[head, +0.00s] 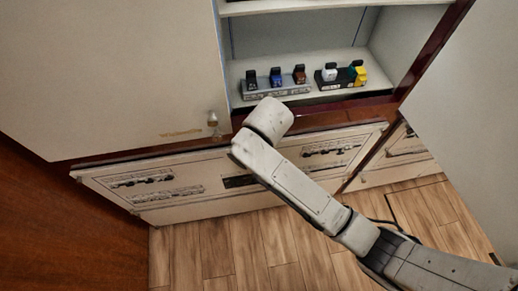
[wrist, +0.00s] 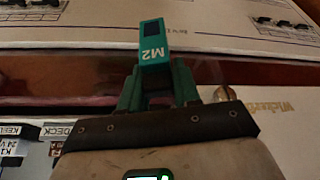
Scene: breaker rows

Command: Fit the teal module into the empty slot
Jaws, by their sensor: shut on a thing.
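The teal module (wrist: 152,52), marked M2, is held upright in the picture between the two fingers of my gripper (wrist: 157,85) in the wrist view. The gripper is shut on it. In the head view the gripper and module are hidden behind my arm. A grey breaker row (head: 277,93) with black, blue and brown modules stands on the cabinet shelf. To its right is a darker row (head: 326,85) with a white module (head: 330,73) and a yellow module (head: 360,76). Which slot is empty is too small to tell. The module is apart from both rows.
The rows stand inside an open cabinet compartment, on a pale shelf (head: 345,58). A large pale panel (head: 110,75) lies to the left and another (head: 470,100) to the right. Below are drawer fronts (head: 190,185) and a wooden floor (head: 225,250).

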